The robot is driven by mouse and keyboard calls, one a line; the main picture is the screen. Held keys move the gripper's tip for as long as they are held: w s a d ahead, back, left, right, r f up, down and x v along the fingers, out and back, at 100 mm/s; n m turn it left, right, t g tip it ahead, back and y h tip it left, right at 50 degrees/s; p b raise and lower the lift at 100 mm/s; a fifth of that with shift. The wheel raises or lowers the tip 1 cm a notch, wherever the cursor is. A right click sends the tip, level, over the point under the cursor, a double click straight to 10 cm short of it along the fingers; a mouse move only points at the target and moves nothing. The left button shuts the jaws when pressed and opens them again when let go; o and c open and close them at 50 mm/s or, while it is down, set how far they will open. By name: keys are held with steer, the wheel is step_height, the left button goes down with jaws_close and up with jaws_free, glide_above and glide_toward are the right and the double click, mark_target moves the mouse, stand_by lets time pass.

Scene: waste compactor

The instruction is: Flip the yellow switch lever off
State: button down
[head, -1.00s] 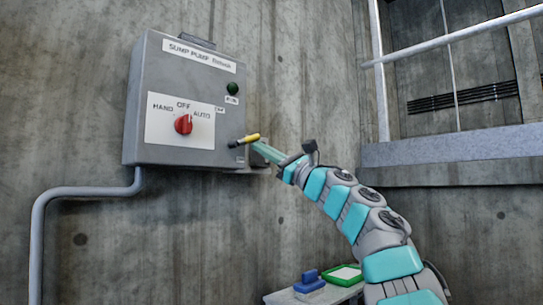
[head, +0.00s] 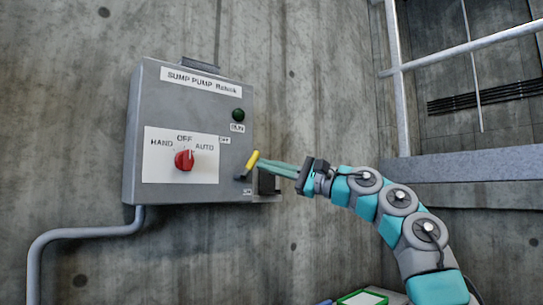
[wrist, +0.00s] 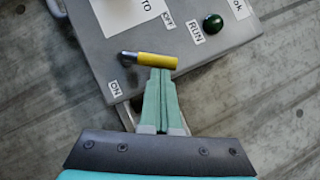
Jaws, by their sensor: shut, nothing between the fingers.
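The yellow switch lever (head: 252,161) sits at the right edge of the grey control box (head: 150,102). Its yellow handle slants up and to the right from a dark base. In the wrist view, the yellow lever (wrist: 158,61) lies across the tips of my fingers. The OFF label (head: 224,140) is above the lever and the ON label (head: 248,191) is below it. My gripper (head: 264,163) is shut and empty, with its fingertips at the handle's right side, seemingly touching it. In the wrist view, my gripper (wrist: 157,72) has its fingers together.
A red selector knob (head: 184,160) and a green RUN light (head: 238,115) are on the box front. A grey conduit (head: 85,232) runs from the box bottom. A green-rimmed tray (head: 362,299) is low at right. Railings (head: 470,38) stand at upper right.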

steer(key=n+p, duration=0.1)
steer(key=r+n+g+p, duration=0.1)
steer(key=shift+s+a+r+h+p, duration=0.1)
steer(key=shift+s+a+h+p, duration=0.1)
steer(key=shift+a+h+p, duration=0.1)
steer(key=shift+r, duration=0.1)
steer(key=shift+s+a+r+p, duration=0.35)
steer(key=shift+a+r+p, duration=0.05)
steer(key=shift+a+p, duration=0.1)
steer(key=shift+s+a+r, duration=0.1)
steer(key=shift+a+r, duration=0.05)
stand_by(0.5)
steer(key=b+v, duration=0.1)
steer(key=v, duration=0.7)
stand_by(0.4)
